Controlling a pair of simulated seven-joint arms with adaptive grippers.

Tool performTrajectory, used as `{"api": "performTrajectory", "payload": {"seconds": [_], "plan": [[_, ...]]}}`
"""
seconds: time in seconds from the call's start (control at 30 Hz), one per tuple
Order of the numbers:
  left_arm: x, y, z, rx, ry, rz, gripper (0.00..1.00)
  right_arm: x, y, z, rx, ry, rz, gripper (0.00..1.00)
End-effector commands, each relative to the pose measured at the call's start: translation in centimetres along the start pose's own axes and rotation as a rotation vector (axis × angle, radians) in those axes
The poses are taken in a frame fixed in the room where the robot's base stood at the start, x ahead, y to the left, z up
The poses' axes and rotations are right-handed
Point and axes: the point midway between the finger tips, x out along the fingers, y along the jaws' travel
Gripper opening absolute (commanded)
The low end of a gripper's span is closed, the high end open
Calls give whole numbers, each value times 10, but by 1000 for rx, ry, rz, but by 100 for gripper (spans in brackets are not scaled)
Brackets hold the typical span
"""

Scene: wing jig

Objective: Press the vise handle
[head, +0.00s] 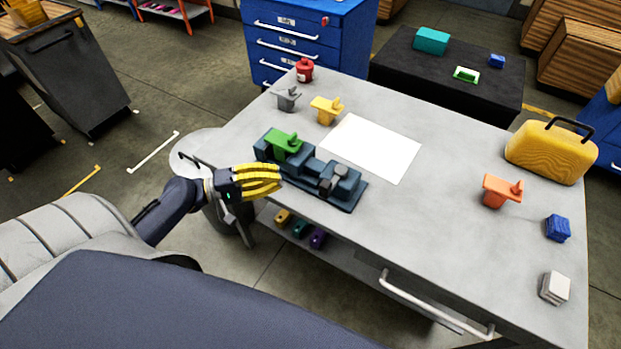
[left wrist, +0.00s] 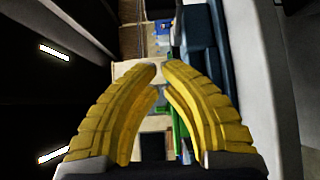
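The vise (head: 352,183) is a dark blue-teal block assembly near the left front edge of the grey table. A bright green piece (head: 284,142) sits on its left end. I cannot make out a separate vise handle. My left gripper (head: 278,181) has yellow fingers and is just left of the vise, near the table edge; I cannot tell whether it touches. In the left wrist view its fingers (left wrist: 159,68) curve inward, with a narrow gap between the tips and nothing held. The vise's dark side (left wrist: 198,60) shows beyond the right finger. My right gripper is out of view.
The table also holds a white sheet (head: 371,148), yellow (head: 326,110), grey (head: 287,99) and orange (head: 499,191) pieces, a red canister (head: 304,70), a yellow case (head: 551,152), and blue (head: 557,228) and white (head: 555,288) blocks. A handle bar (head: 430,305) runs along the front.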

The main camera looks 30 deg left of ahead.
Motion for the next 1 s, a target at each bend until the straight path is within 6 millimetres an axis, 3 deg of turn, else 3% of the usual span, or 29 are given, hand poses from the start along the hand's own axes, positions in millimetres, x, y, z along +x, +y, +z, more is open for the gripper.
{"api": "performTrajectory", "payload": {"seconds": [0.2,0.4,0.7,1.0], "plan": [[41,2,0,2,0,4,0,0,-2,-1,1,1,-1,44],[67,0,8,-2,-1,2,0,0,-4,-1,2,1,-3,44],[85,0,25,-1,1,1,0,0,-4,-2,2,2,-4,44],[88,0,28,0,2,0,0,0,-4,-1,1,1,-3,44]]}}
